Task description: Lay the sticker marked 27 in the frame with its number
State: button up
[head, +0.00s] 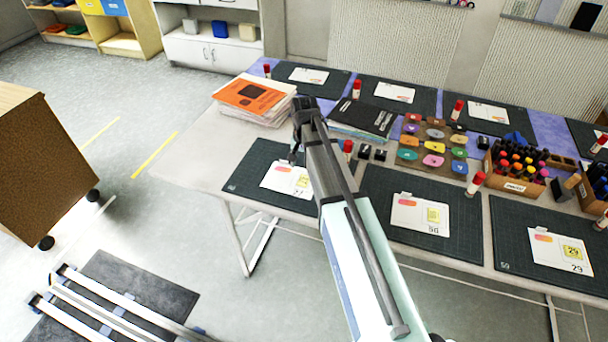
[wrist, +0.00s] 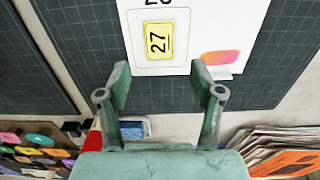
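The yellow sticker marked 27 (wrist: 158,39) lies inside the printed frame on a white card (wrist: 220,20). Its number reads sideways. The card's own printed number is cut off at the top edge of the wrist view, so I cannot read it fully. In the head view the card (head: 272,180) lies on the front-left dark mat (head: 246,172), with the yellow sticker (head: 303,182) showing small. My gripper (wrist: 160,85) is open and empty, its fingers apart just short of the sticker in the wrist view. In the head view my gripper (head: 293,156) is over the card's back edge.
A middle front card (head: 408,212) and a right front card (head: 545,246), marked 29, each carry a yellow sticker. Behind my arm are a paper stack (head: 235,112), glue sticks (head: 348,147), a tray of coloured pieces (head: 436,135) and marker boxes (head: 515,185).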

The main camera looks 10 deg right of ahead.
notch_tip(320, 180, up, 6)
jog(key=b, duration=0.1)
jog(key=shift+r, duration=0.15)
